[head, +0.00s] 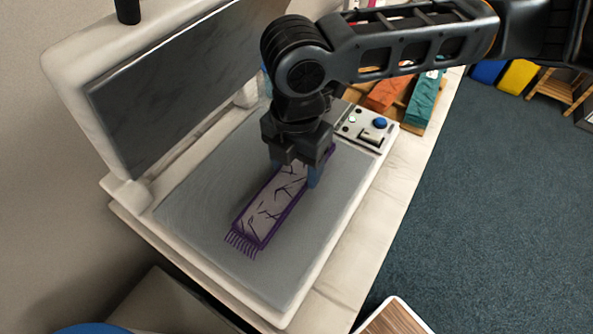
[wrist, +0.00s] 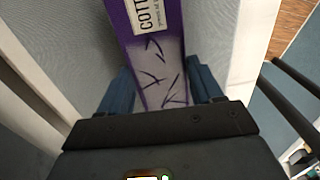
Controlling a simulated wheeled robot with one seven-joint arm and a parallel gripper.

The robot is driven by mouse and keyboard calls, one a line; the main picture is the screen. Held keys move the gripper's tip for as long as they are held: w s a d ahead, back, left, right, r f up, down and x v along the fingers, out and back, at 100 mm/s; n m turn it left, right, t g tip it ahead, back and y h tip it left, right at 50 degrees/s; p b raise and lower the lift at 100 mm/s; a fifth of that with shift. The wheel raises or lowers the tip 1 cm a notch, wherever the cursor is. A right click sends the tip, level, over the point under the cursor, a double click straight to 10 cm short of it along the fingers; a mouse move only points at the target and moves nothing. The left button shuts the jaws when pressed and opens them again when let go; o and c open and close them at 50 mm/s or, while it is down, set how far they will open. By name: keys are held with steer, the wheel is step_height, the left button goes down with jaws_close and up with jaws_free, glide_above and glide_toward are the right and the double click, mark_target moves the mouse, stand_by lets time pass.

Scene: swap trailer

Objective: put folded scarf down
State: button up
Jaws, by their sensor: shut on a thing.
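The folded scarf (head: 270,207) is purple and pale grey with dark branch-like marks and a purple fringe at its near end. It lies over the grey plate (head: 205,215) of an open press-like machine. My gripper (head: 297,172) is shut across the scarf toward its far end. In the wrist view the scarf (wrist: 160,62) runs between the two blue fingers (wrist: 162,88), with a white label at the top. I cannot tell whether the scarf touches the plate or hangs just above it.
The machine's raised lid (head: 180,85) stands at the left. A control panel with a blue knob (head: 380,123) is at the plate's far right corner. Folded orange (head: 388,93) and teal (head: 425,100) items lie on a wooden rack behind. Blue carpet is open at the right.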

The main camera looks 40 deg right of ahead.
mark_target(297, 171)
steer(key=shift+f, duration=1.5)
steer(key=shift+f, duration=0.15)
steer(key=o, duration=1.2)
step_height(297, 171, up, 12)
steer(key=shift+r, duration=0.2)
